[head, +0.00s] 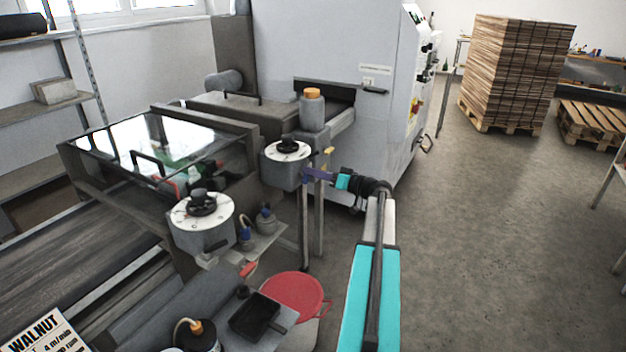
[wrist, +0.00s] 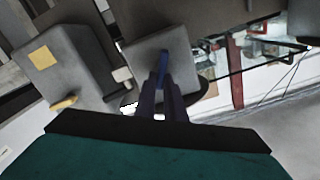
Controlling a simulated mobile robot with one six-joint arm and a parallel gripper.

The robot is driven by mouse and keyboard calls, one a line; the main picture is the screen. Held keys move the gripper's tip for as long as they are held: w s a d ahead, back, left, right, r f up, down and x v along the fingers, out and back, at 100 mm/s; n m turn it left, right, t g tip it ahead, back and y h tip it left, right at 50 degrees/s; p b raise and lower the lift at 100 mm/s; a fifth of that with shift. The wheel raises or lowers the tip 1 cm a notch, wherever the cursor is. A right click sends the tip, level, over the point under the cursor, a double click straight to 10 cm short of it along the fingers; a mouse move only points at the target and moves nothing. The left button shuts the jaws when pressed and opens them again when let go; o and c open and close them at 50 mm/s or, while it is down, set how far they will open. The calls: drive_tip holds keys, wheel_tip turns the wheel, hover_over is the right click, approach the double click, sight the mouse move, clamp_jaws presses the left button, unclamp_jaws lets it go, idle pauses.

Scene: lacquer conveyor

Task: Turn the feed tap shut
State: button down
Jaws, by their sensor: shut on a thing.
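My gripper (head: 312,174) reaches in from the right at the near side of the grey dial box (head: 275,175). In the wrist view its dark fingers (wrist: 161,88) are shut on a blue handle (wrist: 163,64), which stands in front of a grey box face. The handle looks like a tap lever; no label on it can be read. The fingers hide its lower part and its pivot. A second, yellow handle (head: 328,152) shows just beyond the gripper, and also at the left in the wrist view (wrist: 63,103). My gripper is apart from the yellow one.
A second dial box (head: 201,240) stands nearer on the left, with a red handle (head: 248,269) below it. A grey bottle with an orange cap (head: 312,110) stands above.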

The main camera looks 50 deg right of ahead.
drive_tip(key=m+b, duration=0.1)
drive_tip(key=m, duration=0.3)
drive_tip(key=f+m+b, duration=0.1)
drive_tip(key=m, duration=0.3)
drive_tip(key=d+m+b, duration=0.1)
drive_tip(key=m, duration=0.3)
drive_tip(key=shift+w+f, duration=0.1)
drive_tip(key=shift+f, duration=0.15)
idle(0.3)
drive_tip(key=c, duration=1.8)
unclamp_jaws()
drive_tip(key=shift+c, duration=0.2)
drive_tip(key=shift+f, duration=0.1)
